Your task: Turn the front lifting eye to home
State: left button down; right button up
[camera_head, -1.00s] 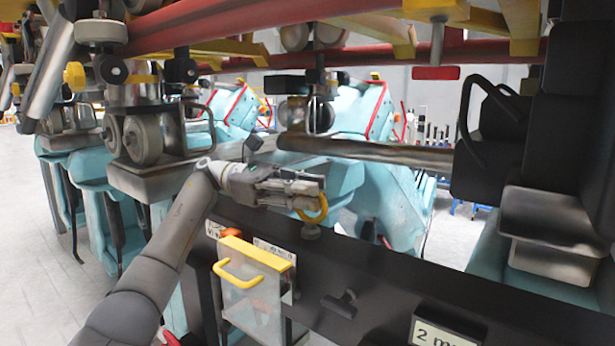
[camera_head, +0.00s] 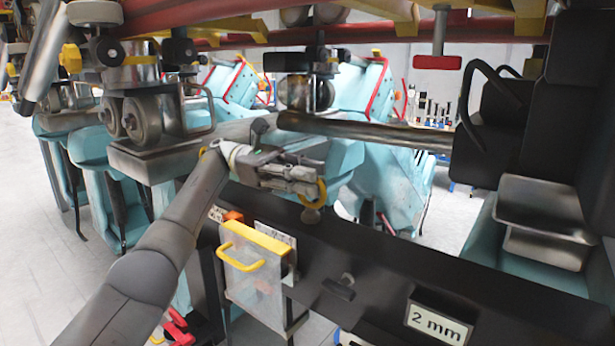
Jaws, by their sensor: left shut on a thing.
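The front lifting eye is a yellow ring (camera_head: 321,192) on a grey round base (camera_head: 311,215), standing on top of the black beam (camera_head: 380,258). My left gripper (camera_head: 312,186) reaches in from the left and is shut on the ring. Its fingers hide part of the ring, which shows as a thin yellow arc at the fingertips. A dark T-shaped handle (camera_head: 340,287) sits on the beam's face, nearer to me. My right gripper is not in view.
A clear box with a yellow handle (camera_head: 240,256) hangs on the beam's front, left of a "2 mm" plate (camera_head: 440,322). Red rails and wheels hang overhead. A thick grey bar (camera_head: 365,131) runs behind the gripper. Teal seats (camera_head: 385,185) stand beyond.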

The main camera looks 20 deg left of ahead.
pick_arm(q)
jog(key=c, duration=1.6)
grip_release()
jog(key=shift+r, duration=0.2)
jog(key=shift+o, duration=0.5)
jog(key=shift+w+f, duration=0.15)
